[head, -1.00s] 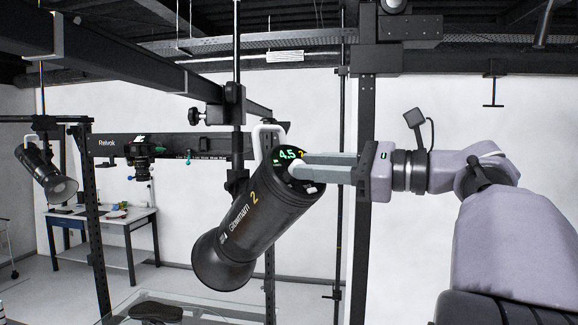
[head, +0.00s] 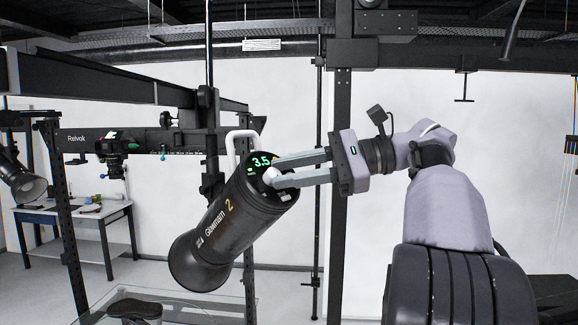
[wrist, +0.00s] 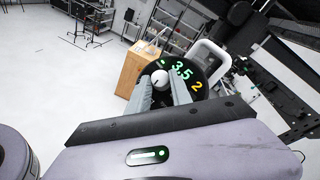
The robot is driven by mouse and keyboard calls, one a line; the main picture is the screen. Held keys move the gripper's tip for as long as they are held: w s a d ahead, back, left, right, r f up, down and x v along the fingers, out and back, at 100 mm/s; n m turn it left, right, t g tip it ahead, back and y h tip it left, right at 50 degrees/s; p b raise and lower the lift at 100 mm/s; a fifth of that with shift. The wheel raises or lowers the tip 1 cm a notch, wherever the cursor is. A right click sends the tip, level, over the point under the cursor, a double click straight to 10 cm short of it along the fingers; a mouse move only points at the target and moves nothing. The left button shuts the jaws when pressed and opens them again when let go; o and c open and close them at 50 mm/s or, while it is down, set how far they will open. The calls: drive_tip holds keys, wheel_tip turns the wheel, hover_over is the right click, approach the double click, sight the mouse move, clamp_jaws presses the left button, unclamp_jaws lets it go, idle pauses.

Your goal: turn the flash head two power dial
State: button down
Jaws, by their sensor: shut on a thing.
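Flash head two (head: 235,222) is a black cylinder marked with a yellow 2, hanging tilted with its wide mouth down to the left. Its round back panel shows a green 3.5. The white power dial (head: 270,174) sits on that panel; in the wrist view the dial (wrist: 159,79) shows between the fingertips beside the readout. My gripper (head: 272,170) comes in from the right, its two grey fingers shut on the dial. In the wrist view my gripper (wrist: 162,84) reaches up to the panel, and part of the dial's sides is hidden by the fingers.
A white handle (head: 236,139) loops up from the flash head's back end. A black post (head: 339,200) stands behind my gripper. Another flash head (head: 20,178) hangs at the far left. A camera (head: 100,165) hangs from the rail, with a desk (head: 75,222) behind.

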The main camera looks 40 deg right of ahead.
idle(0.4)
drive_tip(key=c, duration=1.2)
unclamp_jaws()
drive_tip(key=shift+w, duration=0.1)
drive_tip(key=shift+o, duration=0.2)
